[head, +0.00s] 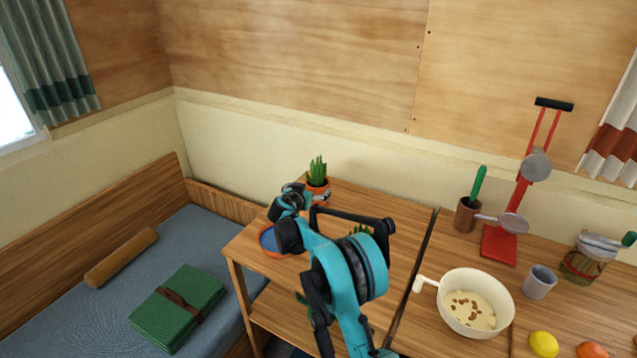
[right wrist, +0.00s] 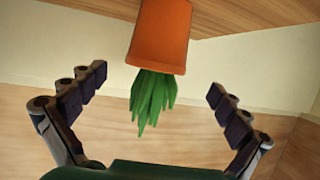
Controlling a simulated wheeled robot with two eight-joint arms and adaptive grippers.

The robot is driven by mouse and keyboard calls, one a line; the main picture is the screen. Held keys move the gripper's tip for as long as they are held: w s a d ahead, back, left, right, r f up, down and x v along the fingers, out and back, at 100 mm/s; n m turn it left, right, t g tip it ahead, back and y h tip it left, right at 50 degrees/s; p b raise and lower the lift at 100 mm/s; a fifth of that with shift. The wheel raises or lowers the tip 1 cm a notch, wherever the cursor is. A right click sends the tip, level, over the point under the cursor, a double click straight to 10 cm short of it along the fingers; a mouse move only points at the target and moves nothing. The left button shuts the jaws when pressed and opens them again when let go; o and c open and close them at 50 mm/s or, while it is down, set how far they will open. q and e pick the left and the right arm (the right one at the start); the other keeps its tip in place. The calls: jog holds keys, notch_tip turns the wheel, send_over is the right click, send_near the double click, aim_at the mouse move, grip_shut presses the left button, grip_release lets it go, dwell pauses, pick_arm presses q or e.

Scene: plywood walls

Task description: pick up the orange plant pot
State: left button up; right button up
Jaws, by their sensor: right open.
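The orange plant pot (head: 320,190) with a spiky green plant stands upright at the back of the wooden table, near the wall. My right gripper (head: 291,203) is just in front and left of it in the head view and covers part of its lower side. In the right wrist view the pot (right wrist: 160,38) appears upside down at the top centre. There my right gripper (right wrist: 157,80) is open, one finger on each side of the plant, with clear gaps and no visible touch. My left gripper is not in view.
A blue-inside orange-rimmed dish (head: 267,240) lies left of my arm. Green leaves (head: 360,229) show partly behind my arm. To the right stand a white pan (head: 476,302), a grey cup (head: 539,282) and a red stand (head: 500,245). A bed (head: 190,240) is at left.

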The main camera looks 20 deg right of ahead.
aim_at(317, 185)
jog(key=x, duration=0.2)
jog(key=b+x, duration=0.1)
jog(key=x, duration=0.1)
jog(key=f+b+x, duration=0.1)
jog(key=x, duration=0.1)
jog(key=shift+d, duration=0.35)
jog(key=shift+w+d+f+b, duration=0.1)
jog(key=shift+w+d+b, duration=0.1)
jog(key=shift+w+b, duration=0.1)
jog(key=shift+s, duration=0.1)
jog(key=shift+c, duration=0.6)
jog(key=c, duration=1.6)
jog(key=shift+r, duration=0.25)
